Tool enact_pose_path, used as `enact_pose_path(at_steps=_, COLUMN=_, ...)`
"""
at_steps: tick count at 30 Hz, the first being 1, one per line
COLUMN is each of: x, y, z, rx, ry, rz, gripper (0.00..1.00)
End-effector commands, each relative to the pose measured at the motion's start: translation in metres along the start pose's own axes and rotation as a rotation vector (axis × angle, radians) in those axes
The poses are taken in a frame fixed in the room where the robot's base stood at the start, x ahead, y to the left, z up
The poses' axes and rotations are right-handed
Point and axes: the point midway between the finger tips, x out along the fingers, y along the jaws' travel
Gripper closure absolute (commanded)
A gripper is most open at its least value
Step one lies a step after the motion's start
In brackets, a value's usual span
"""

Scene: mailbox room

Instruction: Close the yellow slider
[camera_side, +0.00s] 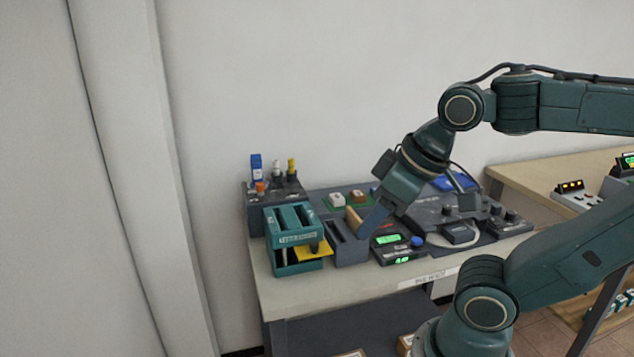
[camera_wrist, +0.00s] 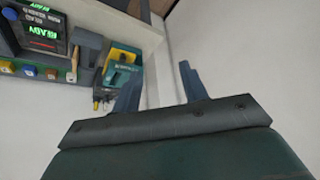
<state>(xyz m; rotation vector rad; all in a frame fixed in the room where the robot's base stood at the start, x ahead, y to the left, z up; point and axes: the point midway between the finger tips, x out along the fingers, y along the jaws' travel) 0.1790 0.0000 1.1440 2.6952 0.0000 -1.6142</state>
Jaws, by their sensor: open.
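The yellow slider (camera_side: 314,251) is a flat yellow plate that sticks out of the right side of the teal box (camera_side: 293,239), at the left front of the bench in the side view. In the wrist view the yellow part (camera_wrist: 124,54) shows on the teal box (camera_wrist: 115,72), at the upper left. My gripper (camera_side: 372,220) points down and left, to the right of the slider and above the grey block and the display unit. In the wrist view its two fingers (camera_wrist: 158,92) stand apart with nothing between them. The gripper appears apart from the slider.
A dark grey slotted block (camera_side: 345,246) stands just right of the slider. A unit with green displays (camera_side: 398,249) is further right. A dark rack (camera_side: 273,192) with blue, white and yellow items stands behind the teal box. A bare bench strip (camera_side: 300,292) lies in front.

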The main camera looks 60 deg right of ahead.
Motion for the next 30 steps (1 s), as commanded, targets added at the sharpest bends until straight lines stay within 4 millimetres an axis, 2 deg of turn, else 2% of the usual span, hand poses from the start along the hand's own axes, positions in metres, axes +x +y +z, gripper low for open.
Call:
enact_pose_path(at_steps=4, x=0.0, y=0.0, z=0.0, rx=0.0, ry=0.0, rz=0.0, gripper=0.57)
enact_pose_path(at_steps=6, x=0.0, y=0.0, z=0.0, rx=0.0, ry=0.0, rz=0.0, gripper=0.69)
enact_pose_path(at_steps=7, x=0.0, y=0.0, z=0.0, rx=0.0, ry=-0.001, rz=0.0, gripper=0.69)
enact_pose_path(at_steps=14, x=0.002, y=0.004, z=-0.01, rx=-0.001, ry=-0.025, rz=0.009, gripper=0.69)
enact_pose_path(at_steps=23, x=0.013, y=0.021, z=-0.047, rx=-0.004, ry=-0.124, rz=0.034, gripper=0.69)
enact_pose_path(at_steps=30, x=0.034, y=0.045, z=-0.081, rx=-0.007, ry=-0.221, rz=0.045, gripper=0.69)
